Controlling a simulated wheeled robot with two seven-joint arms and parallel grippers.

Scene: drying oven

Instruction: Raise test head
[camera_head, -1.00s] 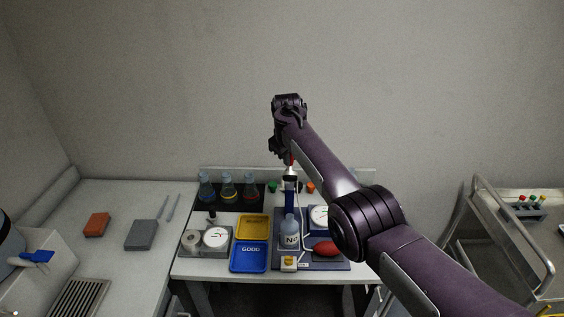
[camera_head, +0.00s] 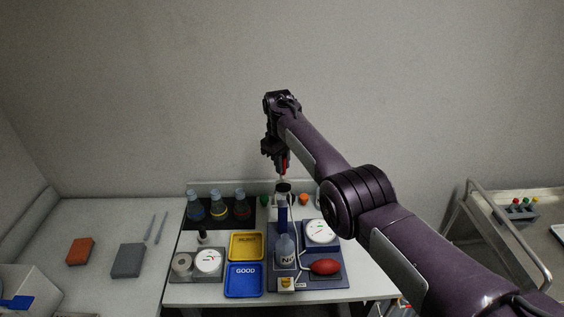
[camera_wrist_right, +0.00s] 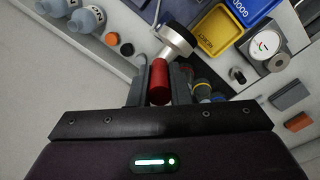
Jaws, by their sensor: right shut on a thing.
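My right gripper (camera_head: 279,160) is above the test stand at the back of the table. In the right wrist view its fingers (camera_wrist_right: 158,82) are shut on a red handle (camera_wrist_right: 157,80). The handle joins a silver round test head (camera_wrist_right: 177,40). In the head view the test head (camera_head: 283,187) sits at the top of a blue upright post (camera_head: 283,214). A bottle with a label (camera_head: 285,252) stands in front of the post. My left gripper is not in view.
A yellow REJECT tray (camera_head: 246,246) and a blue GOOD tray (camera_head: 243,281) lie left of the stand. A white dial (camera_head: 320,231) and a red bulb (camera_head: 325,267) are on the right. A metal cart (camera_head: 505,225) stands farther right.

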